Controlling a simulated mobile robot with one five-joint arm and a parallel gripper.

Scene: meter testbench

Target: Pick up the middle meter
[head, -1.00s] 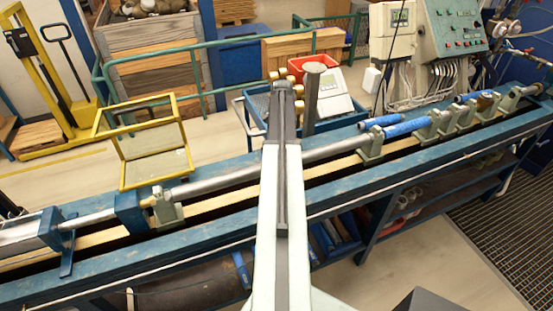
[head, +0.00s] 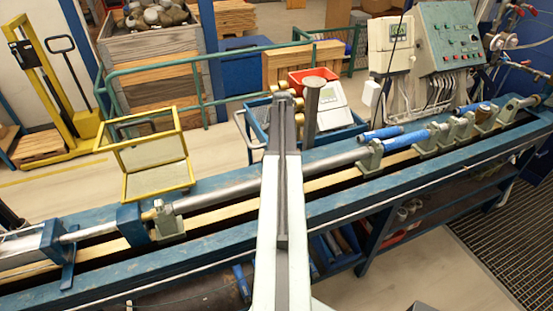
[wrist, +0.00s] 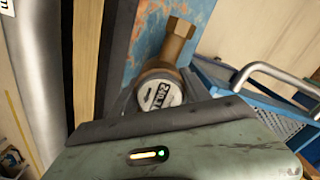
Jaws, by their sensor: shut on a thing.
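A brass meter (wrist: 160,92) with a round pale face and dark print shows in the wrist view, its brass end pointing up and right. My gripper (wrist: 150,118) covers the meter's lower edge and is shut on it; the fingertips are mostly hidden. In the head view my gripper (head: 284,92) is at the far end of my arm, beyond the bench. A few brass ends (head: 275,88) show beside it, partly covered by my arm. I cannot tell from here which place in the row the held meter has.
A long blue test bench (head: 95,265) with a steel pipe (head: 225,190) and clamps crosses the view below my arm. A blue-framed cart (head: 345,133) with a red bin (head: 312,77) and a scale (head: 332,97) stands behind. A yellow frame (head: 153,177) stands at left.

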